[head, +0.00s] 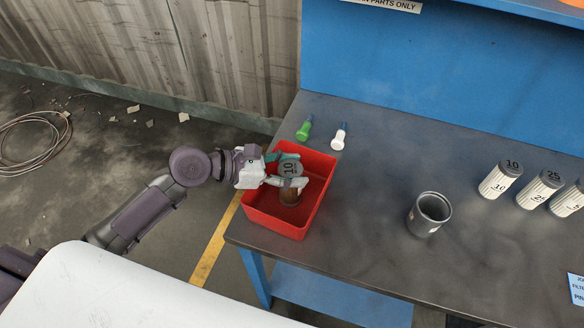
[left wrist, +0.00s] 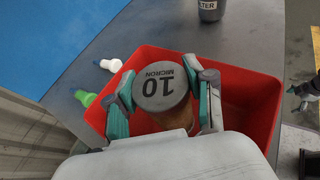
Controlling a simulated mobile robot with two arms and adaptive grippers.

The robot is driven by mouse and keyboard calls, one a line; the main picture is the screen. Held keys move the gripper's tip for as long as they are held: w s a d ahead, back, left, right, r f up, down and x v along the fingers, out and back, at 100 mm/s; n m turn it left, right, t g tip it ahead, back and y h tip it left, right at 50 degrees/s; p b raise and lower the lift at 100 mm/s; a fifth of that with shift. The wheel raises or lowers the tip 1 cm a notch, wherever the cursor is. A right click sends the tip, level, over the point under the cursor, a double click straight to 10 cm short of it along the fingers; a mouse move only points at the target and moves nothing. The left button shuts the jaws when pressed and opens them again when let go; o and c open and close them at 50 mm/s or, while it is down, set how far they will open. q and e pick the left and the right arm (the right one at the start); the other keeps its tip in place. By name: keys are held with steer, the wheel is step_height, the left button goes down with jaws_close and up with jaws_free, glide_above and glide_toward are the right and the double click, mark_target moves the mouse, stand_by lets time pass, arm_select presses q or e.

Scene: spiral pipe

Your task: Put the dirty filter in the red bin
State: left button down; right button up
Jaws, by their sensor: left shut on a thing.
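In the left wrist view the fingers (left wrist: 160,96) close on both sides of the cap. The filter's brown body (head: 290,196) shows below the cap in the head view, inside the outline of the red bin (head: 272,222). The red bin also shows in the left wrist view (left wrist: 250,92). I cannot tell if the filter touches the bin floor.
The bin stands at the left edge of the dark table (head: 350,240). An open grey housing (head: 429,214) stands to the right, with several clean white filters (head: 500,180) beyond. A blue panel rises behind.

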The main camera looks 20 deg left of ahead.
arm_select(q)
steer(key=shift+f, duration=0.1)
steer(key=shift+c, duration=2.1)
jaws_free()
steer(key=b+v, duration=0.1)
steer(key=v, duration=0.9)
steer(key=shift+b, duration=0.3)
steer(key=shift+r+v, duration=0.2)
steer(key=shift+v, duration=0.8)
arm_select(e)
steer(key=shift+a+f, duration=0.2)
steer(key=shift+f, duration=0.7)
